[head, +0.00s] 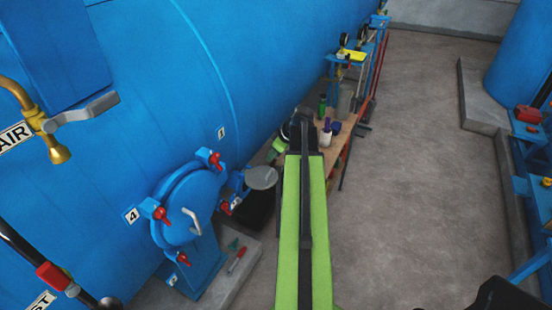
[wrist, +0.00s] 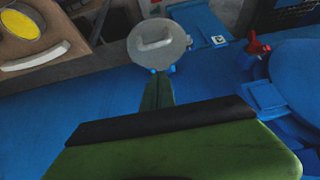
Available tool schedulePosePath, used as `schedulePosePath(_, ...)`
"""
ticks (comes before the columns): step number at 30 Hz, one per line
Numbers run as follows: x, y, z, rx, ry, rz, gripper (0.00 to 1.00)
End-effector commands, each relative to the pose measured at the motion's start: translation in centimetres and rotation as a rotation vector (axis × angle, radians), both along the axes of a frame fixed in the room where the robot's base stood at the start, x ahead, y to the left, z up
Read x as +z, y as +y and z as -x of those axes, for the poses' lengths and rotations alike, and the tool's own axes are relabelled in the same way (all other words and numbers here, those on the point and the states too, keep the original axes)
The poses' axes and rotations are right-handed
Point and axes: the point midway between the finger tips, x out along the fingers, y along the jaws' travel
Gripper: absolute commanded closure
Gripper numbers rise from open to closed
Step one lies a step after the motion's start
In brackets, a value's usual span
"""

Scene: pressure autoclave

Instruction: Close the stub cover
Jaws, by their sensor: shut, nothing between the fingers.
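A round grey cover (head: 262,177) with a pale handle, which I take to be the stub cover, stands by the blue tank wall. It also shows in the wrist view (wrist: 158,45), face on, with its handle across it and small blue hinge pieces at its lower edge. Whether it is seated on a stub cannot be told. My gripper (wrist: 157,80) is shut and empty, its green fingertips pointing at the cover's lower edge. In the head view my gripper (head: 277,150) is partly hidden by my arm, just beyond the cover. Contact with the cover cannot be told.
A larger blue round door (head: 188,207) with red clamp knobs is left of the cover. A bench (head: 339,140) with bottles stands beyond my arm. A brass air valve (head: 48,130) juts out at left. The floor (head: 420,170) to the right is clear.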

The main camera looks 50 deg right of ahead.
Motion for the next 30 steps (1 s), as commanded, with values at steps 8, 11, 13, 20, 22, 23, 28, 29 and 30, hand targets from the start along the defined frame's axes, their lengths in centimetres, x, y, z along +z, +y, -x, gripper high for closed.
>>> schedulePosePath(8, -6.0, 0.0, -0.5, -0.004, 0.000, 0.000, 1.00)
schedulePosePath(11, -6.5, -0.1, -0.2, -0.003, 0.000, -0.001, 1.00)
schedulePosePath(13, -6.5, -0.1, -0.1, -0.002, 0.000, 0.000, 1.00)
schedulePosePath(20, -6.3, 0.2, 0.1, -0.006, 0.000, 0.000, 1.00)
schedulePosePath(22, -6.3, 0.0, 0.0, -0.004, -0.001, 0.000, 1.00)
schedulePosePath(23, -6.4, 0.0, 0.0, -0.004, -0.003, 0.000, 1.00)
schedulePosePath(28, -7.3, 0.6, -0.4, 0.010, -0.035, -0.011, 1.00)
schedulePosePath(29, -7.6, 0.9, -0.5, 0.016, -0.046, -0.013, 1.00)
schedulePosePath(30, -7.9, 1.3, -0.7, 0.024, -0.063, -0.019, 1.00)
